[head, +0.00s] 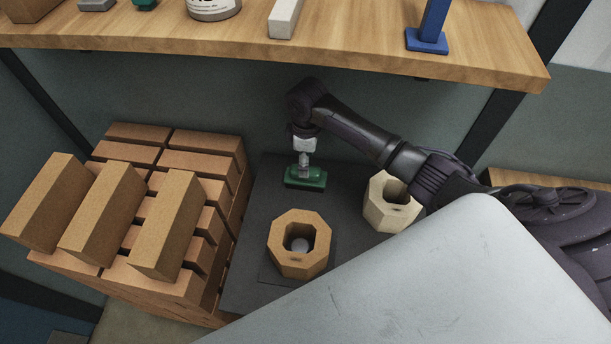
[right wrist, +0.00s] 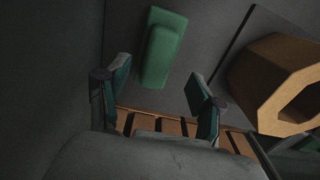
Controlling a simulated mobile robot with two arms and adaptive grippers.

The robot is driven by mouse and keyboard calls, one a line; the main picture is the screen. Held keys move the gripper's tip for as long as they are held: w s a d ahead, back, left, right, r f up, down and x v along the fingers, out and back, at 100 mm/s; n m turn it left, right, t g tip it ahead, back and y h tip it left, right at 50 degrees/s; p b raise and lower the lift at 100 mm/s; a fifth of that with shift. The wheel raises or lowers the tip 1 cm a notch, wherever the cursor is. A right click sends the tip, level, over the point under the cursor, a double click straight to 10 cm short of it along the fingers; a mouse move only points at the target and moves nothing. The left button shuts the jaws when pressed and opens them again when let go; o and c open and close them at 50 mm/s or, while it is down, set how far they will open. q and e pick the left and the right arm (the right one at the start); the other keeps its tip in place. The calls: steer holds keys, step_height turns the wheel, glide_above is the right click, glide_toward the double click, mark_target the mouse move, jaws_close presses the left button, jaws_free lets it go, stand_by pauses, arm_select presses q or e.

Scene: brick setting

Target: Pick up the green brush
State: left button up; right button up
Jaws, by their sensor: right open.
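The green brush (head: 306,179) lies on the dark grey surface, near its back edge, between the brick stack and the pale hollow block. My right gripper (head: 304,165) hangs from above at the brush, and in this view its fingers overlap it. In the right wrist view the fingers (right wrist: 162,90) are spread, with nothing held between them. The brush (right wrist: 163,48) shows there as a rounded green block beyond the fingertips, apart from both. Whether the fingers touch it cannot be told from the head view. My left gripper is not in view.
A tan octagonal hollow block (head: 300,262) stands in front of the brush, a cream one (head: 380,214) to its right. Stacked bricks (head: 165,225) fill the left. A wooden shelf (head: 350,60) overhangs behind, holding a blue stand (head: 428,38) and a white block (head: 285,18).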

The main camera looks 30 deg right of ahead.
steer(key=shift+w+f+p, duration=0.15)
steer(key=shift+f+p, duration=0.3)
steer(key=shift+f, duration=2.2)
jaws_close()
